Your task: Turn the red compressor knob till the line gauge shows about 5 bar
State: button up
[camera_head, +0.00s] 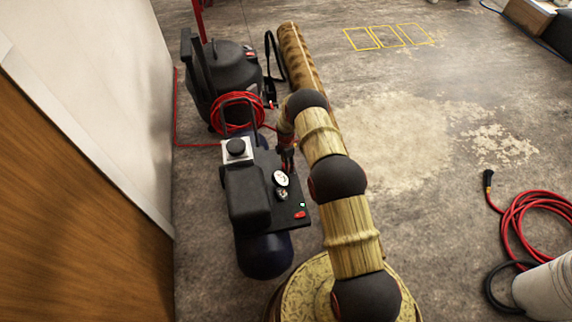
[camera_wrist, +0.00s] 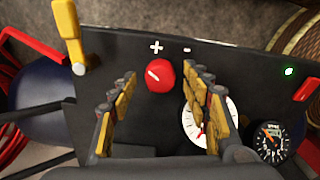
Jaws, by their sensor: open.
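The red knob (camera_wrist: 160,76) sits on the compressor's dark panel, below plus and minus marks, with a pale line slanting on its face. My gripper (camera_wrist: 159,80) is open, one yellow-padded finger on each side of the knob in the wrist view; I see no clear contact. A white gauge (camera_wrist: 190,126) is partly hidden behind the right finger, so I cannot read it. A smaller dark gauge (camera_wrist: 272,142) has an orange needle, its figures too small to read. In the head view the compressor (camera_head: 247,196) shows the white gauge (camera_head: 280,178); the knob is hidden by my arm.
A yellow lever (camera_wrist: 70,35) stands left of the knob. A green light (camera_wrist: 289,71) and a red switch (camera_wrist: 307,89) are at the right. A black tank vacuum (camera_head: 222,75), red hose coil (camera_head: 235,110) and rolled rug (camera_head: 298,58) lie beyond. A wall borders the left.

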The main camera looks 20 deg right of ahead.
notch_tip(320, 180, up, 12)
dwell(0.7)
dwell(0.4)
